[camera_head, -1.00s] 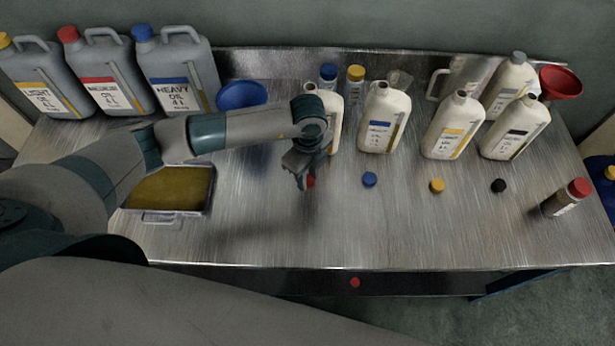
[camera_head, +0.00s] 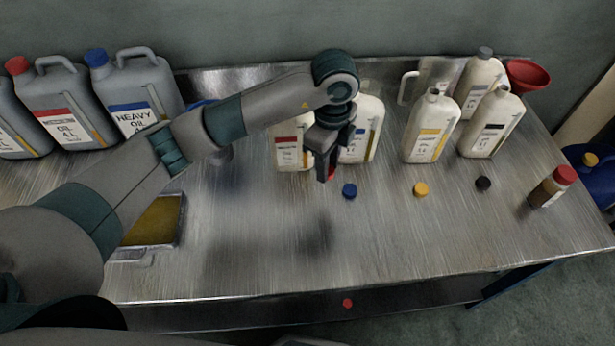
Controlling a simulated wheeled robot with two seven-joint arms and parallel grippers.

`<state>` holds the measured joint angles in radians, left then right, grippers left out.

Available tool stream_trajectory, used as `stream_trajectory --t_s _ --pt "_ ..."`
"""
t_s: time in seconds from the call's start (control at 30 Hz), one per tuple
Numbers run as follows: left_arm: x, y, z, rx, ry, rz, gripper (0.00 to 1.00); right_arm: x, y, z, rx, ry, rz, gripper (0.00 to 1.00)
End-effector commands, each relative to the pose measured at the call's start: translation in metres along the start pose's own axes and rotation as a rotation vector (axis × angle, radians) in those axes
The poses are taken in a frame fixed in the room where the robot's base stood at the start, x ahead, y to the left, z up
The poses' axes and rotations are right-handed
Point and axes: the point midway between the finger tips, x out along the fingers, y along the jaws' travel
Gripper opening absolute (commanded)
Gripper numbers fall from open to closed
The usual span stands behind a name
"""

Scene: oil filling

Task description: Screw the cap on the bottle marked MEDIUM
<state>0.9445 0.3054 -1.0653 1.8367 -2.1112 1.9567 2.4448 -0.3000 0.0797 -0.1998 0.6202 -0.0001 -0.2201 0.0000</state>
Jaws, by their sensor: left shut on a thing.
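My left gripper (camera_head: 326,172) points down and is shut on a small red cap (camera_head: 332,173), which shows at its fingertips. It hangs above the table, in front of the row of white bottles. A white bottle with a red label (camera_head: 287,143) stands upright just left of and behind the gripper; its label text is too small to read. The gripper and wrist hide its upper right part, so I cannot see its mouth. My right gripper is not in view.
White bottles with blue (camera_head: 371,130), yellow (camera_head: 430,130) and black (camera_head: 491,125) labels stand to the right. A blue cap (camera_head: 349,190), yellow cap (camera_head: 420,189) and black cap (camera_head: 483,183) lie in front. Large grey cans (camera_head: 143,90) stand left. The table's front middle (camera_head: 380,245) is clear.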

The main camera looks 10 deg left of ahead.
Motion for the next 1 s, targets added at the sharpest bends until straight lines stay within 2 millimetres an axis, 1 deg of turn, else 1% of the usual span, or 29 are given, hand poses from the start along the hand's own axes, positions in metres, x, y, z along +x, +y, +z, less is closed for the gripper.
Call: stream_trajectory --t_s 0.03,0.1,0.23,0.77,0.87,1.0 --pt "-0.002 -0.004 -0.004 0.0 0.0 -0.002 0.08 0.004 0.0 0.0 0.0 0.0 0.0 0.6" --pt "-0.005 -0.007 -0.007 -0.001 -0.001 -0.001 0.08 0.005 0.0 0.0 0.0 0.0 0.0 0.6" --pt "-0.009 -0.01 -0.011 -0.001 0.0 -0.001 0.08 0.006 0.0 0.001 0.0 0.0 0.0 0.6" --pt "-0.009 -0.01 -0.011 0.0 0.0 0.0 0.08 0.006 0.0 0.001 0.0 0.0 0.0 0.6" --pt "-0.01 -0.01 -0.01 0.016 -0.001 0.0 0.08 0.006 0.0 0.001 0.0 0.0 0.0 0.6" --pt "-0.012 -0.009 -0.007 0.086 -0.002 -0.002 0.08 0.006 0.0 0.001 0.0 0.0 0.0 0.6"
